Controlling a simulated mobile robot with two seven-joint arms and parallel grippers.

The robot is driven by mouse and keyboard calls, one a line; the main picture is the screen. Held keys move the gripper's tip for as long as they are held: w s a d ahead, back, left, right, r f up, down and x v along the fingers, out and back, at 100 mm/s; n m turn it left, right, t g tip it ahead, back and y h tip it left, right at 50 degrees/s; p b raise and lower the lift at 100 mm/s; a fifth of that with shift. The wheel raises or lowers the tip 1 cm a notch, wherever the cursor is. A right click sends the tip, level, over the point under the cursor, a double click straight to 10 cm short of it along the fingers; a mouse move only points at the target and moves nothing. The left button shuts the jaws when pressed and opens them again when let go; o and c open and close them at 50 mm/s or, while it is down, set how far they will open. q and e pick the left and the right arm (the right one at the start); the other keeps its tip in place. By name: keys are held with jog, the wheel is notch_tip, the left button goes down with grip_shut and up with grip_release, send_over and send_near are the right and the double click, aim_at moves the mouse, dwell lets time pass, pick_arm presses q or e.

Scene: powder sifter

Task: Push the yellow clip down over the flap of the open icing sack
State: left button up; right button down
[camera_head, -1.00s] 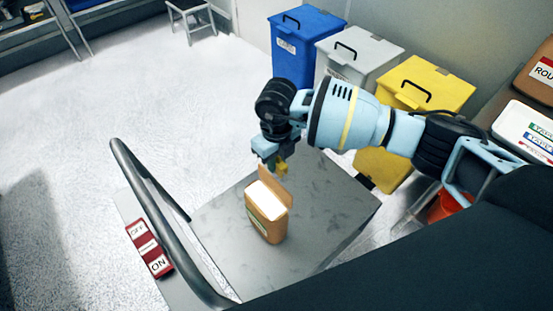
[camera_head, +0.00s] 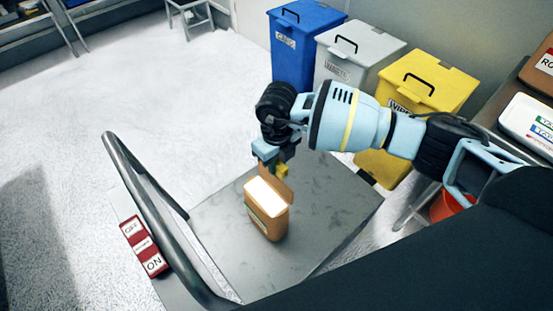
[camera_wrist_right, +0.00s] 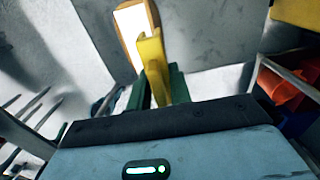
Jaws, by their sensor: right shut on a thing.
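The open icing sack (camera_head: 267,221) is a brown bag with white filling at its top, standing upright on the grey platform (camera_head: 335,215). Its raised flap (camera_head: 277,183) stands at the back edge. My right gripper (camera_head: 277,169) is just above and behind the flap, pointing down. It is shut on the yellow clip (camera_wrist_right: 153,65), which also shows as a small yellow bit in the head view (camera_head: 283,170). In the wrist view the clip reaches toward the sack (camera_wrist_right: 130,22) and overlaps its edge. I cannot tell whether the clip touches the flap. My left gripper is not in view.
A metal rail (camera_head: 152,200) and a red ON/OFF switch panel (camera_head: 143,246) line the platform's left side. Blue (camera_head: 300,50), grey (camera_head: 350,55) and yellow (camera_head: 425,85) bins stand behind. A red bucket (camera_head: 447,206) is at right. The floor at left is open.

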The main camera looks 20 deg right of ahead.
aim_at(277, 175)
jog(key=shift+f+b, duration=1.5)
jog(key=shift+f, duration=1.25)
jog(key=c, duration=1.2)
grip_release()
jog(key=shift+r, duration=0.1)
notch_tip(277, 175, up, 8)
jog(key=shift+f, duration=0.15)
